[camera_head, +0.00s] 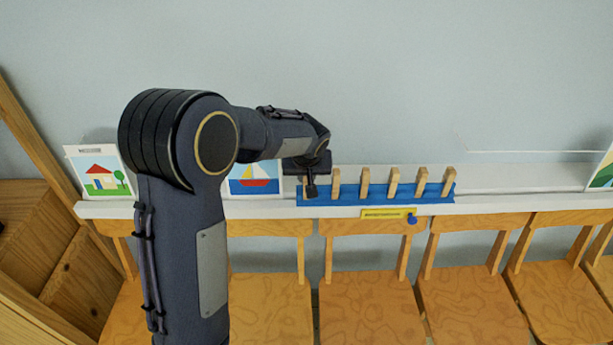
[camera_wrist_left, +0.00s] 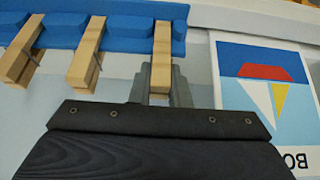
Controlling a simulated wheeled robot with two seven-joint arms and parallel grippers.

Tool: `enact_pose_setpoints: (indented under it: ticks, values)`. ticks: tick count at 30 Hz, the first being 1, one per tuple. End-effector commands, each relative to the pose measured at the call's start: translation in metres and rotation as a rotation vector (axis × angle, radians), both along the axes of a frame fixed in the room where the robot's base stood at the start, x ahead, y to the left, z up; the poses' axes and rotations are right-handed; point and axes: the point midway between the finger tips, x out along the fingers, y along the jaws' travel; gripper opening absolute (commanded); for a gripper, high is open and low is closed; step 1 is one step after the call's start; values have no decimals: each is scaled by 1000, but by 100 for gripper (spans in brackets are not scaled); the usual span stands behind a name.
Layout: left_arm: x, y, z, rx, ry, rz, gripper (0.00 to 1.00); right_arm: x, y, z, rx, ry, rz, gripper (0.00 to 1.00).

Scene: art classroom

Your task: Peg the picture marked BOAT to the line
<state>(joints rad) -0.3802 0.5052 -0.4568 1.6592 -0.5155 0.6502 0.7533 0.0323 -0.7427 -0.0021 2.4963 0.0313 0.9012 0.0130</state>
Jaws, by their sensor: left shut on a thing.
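The BOAT picture (camera_head: 254,179), a sailing boat with a red hull on a white card, stands on the ledge behind my left arm, partly hidden by it. In the left wrist view the card (camera_wrist_left: 230,95) shows upside down, with the letters "BO" cut off by the frame's edge. My left gripper (camera_head: 309,187) is at the left end of the blue peg rack (camera_head: 400,196), just right of the card. Its grey fingers (camera_wrist_left: 161,92) are shut on the end wooden peg (camera_wrist_left: 162,60), which still meets the rack. My right gripper is out of view.
Several more pegs (camera_head: 394,181) stand along the rack. A house picture (camera_head: 100,178) leans at the left, and a green picture (camera_head: 603,170) at the right edge. A thin pale line (camera_head: 530,151) shows before the wall. Wooden chairs (camera_head: 370,300) stand in front of the ledge.

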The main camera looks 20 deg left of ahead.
Motion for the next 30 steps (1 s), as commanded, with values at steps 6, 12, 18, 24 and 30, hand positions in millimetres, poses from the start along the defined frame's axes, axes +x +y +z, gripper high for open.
enact_pose_setpoints:
  ticks: [6, 12, 18, 24, 30]
  values:
    - [0, 0, 4, 0, -1, 0, 3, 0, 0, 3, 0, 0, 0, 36]
    - [0, 0, 15, 0, -1, 0, 3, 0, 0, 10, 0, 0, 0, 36]
    - [0, 0, 25, 0, -1, 0, 3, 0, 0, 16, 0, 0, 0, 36]
    - [0, 0, 35, 0, -1, 0, 3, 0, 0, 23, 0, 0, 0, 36]
    - [0, 0, 45, 0, -1, 0, 3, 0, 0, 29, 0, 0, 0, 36]
